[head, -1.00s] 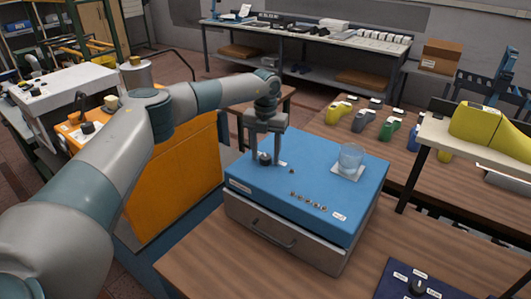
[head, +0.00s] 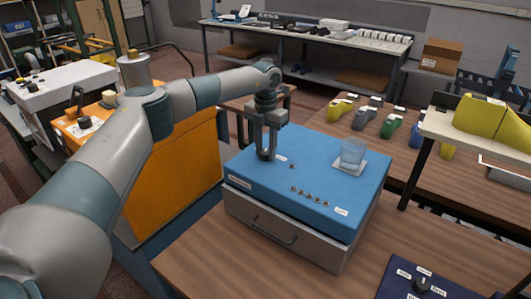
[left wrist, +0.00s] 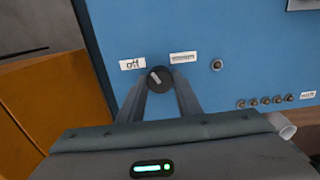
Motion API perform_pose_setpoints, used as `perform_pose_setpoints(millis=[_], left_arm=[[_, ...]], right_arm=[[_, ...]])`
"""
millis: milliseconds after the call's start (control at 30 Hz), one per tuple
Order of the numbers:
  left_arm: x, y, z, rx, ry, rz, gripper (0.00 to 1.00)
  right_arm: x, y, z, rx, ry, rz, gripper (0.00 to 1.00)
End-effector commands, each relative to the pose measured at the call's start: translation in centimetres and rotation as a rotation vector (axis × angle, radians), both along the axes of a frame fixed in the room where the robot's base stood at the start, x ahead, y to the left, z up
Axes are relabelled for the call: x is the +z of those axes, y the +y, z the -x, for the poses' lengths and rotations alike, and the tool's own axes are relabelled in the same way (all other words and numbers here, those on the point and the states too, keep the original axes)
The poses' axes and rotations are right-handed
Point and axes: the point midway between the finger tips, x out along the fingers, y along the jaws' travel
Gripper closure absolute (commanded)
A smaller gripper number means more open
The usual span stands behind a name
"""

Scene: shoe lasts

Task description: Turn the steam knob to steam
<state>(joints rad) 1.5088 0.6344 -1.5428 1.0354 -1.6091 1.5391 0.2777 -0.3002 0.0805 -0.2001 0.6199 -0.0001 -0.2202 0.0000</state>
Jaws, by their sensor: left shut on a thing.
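The dark round knob (left wrist: 159,80) sits on the blue top (head: 310,172) of a box with a grey drawer. Its pale pointer mark tilts toward the upper left in the left wrist view. A white label reading "off" (left wrist: 132,64) is at its upper left, and a second label (left wrist: 183,57), too small to read, is at its upper right. My left gripper (head: 266,156) points down at the box's far left part and is shut on the knob, one finger on each side; it also shows in the left wrist view (left wrist: 160,88). The fingers mostly hide the knob in the head view.
A glass (head: 352,152) on a white pad (head: 348,168) and a row of small metal buttons (head: 309,197) are on the blue top. Several coloured shoe lasts stand on the wooden table behind. A dark panel (head: 400,290) with another knob is at front right.

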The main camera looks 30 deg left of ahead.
Motion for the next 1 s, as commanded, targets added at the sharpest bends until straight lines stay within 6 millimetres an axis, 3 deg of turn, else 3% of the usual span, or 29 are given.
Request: perform_pose_setpoints(millis=[400,1000], left_arm=[[-0.1,0.0,-0.1,-0.389,-0.005,0.000,0.91],[0.1,0.0,-0.1,-0.957,-0.005,0.000,0.91]], right_arm=[[-3.2,0.0,0.0,0.000,0.000,0.000,0.69],[-5.4,0.0,0.0,0.000,0.000,0.000,0.69]])
